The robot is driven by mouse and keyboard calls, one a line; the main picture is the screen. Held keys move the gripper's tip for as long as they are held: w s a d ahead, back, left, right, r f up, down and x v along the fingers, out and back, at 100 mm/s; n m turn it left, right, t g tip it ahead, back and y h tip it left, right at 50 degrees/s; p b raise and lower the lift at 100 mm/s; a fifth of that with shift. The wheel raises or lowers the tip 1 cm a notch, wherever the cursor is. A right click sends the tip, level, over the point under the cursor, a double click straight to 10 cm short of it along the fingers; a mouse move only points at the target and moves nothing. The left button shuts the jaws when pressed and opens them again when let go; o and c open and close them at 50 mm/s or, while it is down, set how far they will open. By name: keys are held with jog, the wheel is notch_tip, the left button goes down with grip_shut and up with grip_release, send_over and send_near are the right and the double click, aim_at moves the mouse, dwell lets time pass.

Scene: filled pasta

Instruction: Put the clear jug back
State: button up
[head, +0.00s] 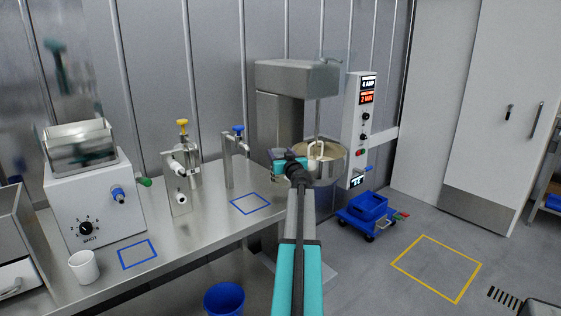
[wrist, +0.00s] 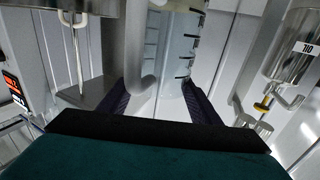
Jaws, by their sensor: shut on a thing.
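The clear jug (wrist: 183,45) is see-through with dark graduation marks and a thick pale handle (wrist: 136,60), seen close up in the wrist view. My gripper (wrist: 158,92) is shut on it at the handle, with a dark finger on either side. In the head view my gripper (head: 290,160) is in front of the mixer bowl, above the floor beyond the counter's right end. The jug cannot be made out clearly there, and my arm hides part of that area.
A steel counter (head: 190,218) on the left carries two blue outlined squares (head: 250,203) (head: 138,254), both empty. A white cup (head: 84,266), a white machine (head: 85,205) and valve stands are on it. The mixer (head: 297,78) stands behind my gripper. A blue cart (head: 366,213) is on the floor.

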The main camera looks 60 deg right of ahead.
jog(key=shift+d, duration=0.2)
jog(key=shift+w+d, duration=0.15)
jog(key=shift+d, duration=0.1)
jog(key=shift+f+p, duration=0.4)
jog(key=shift+f, duration=1.5)
jog(key=o, duration=1.8)
jog(key=shift+o, duration=0.2)
jog(key=b+v, duration=0.3)
jog(key=v, duration=0.9)
